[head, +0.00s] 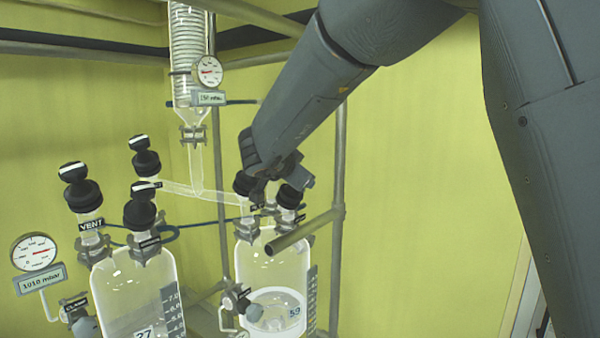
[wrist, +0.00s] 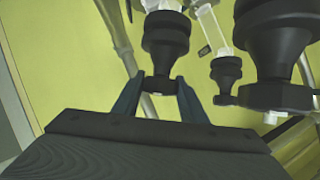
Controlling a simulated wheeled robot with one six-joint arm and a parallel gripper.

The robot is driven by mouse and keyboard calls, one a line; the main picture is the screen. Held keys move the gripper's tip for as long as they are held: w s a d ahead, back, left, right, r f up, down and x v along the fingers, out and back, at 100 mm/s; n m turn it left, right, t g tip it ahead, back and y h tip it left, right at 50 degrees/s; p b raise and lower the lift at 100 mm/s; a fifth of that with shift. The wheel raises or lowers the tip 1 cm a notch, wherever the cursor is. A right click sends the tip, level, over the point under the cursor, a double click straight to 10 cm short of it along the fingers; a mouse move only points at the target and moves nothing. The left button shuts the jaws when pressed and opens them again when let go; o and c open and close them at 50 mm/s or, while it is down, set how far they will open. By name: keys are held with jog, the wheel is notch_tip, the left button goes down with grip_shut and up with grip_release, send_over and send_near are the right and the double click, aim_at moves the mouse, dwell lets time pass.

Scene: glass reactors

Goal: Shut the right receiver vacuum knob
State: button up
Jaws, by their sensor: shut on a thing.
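The right receiver (head: 272,262) is a clear glass vessel marked 59, with black knobs on its top necks. My gripper (head: 272,180) is at those necks and hides part of them. In the wrist view my gripper (wrist: 162,88) is shut on the narrow end of a black knob (wrist: 165,42), one finger on each side. The label of the held knob cannot be read, so I cannot tell from it whether this is the vacuum knob. Another black knob (head: 290,196) shows just right of my gripper in the head view.
The left receiver (head: 135,295) carries several black knobs, one labelled VENT (head: 90,225). A gauge (head: 34,252) reads 1010 mbar. A glass column with a second gauge (head: 208,71) stands above. A metal rod (head: 303,232) crosses before the right receiver. Other knobs (wrist: 275,45) crowd close on the wrist view's right.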

jog(key=shift+w+r+m+g+h, duration=0.1)
jog(key=shift+r+m+g+h, duration=0.2)
jog(key=shift+m+g+h, duration=0.5)
jog(key=o, duration=1.1)
jog(key=shift+c, duration=0.2)
jog(key=shift+f, duration=0.2)
jog(key=shift+s, duration=0.2)
jog(key=b+v, duration=0.2)
jog(key=v, duration=0.5)
jog(key=shift+s+r, duration=0.25)
